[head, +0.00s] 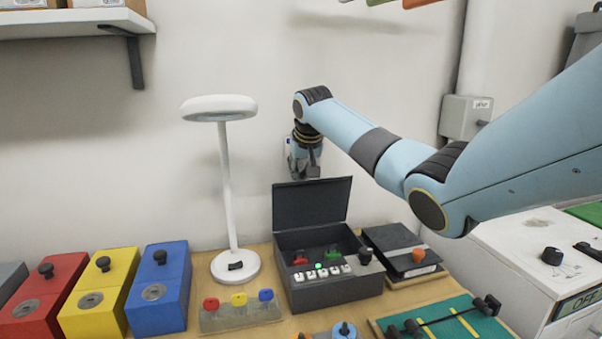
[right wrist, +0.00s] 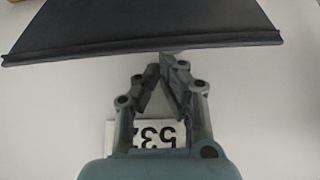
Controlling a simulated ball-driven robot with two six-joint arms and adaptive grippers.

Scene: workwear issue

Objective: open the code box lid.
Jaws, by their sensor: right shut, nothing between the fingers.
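The code box (head: 335,291) is a dark grey box on the wooden bench, with a row of white keys and a lit green lamp on its front part. Its lid (head: 312,203) stands raised at the back, leaning slightly, and the inside shows a red and a green item. My right gripper (head: 308,174) is just above the lid's top edge, shut and empty. In the right wrist view the shut fingertips (right wrist: 168,58) are close to the edge of the lid (right wrist: 140,25); I cannot tell if they touch. My left gripper is out of view.
A white lamp (head: 226,180) stands left of the box. Red, yellow and blue (head: 161,285) boxes are further left. A black case with an orange knob (head: 419,255) is close on the right. A numbered plate (right wrist: 158,134) shows behind the fingers.

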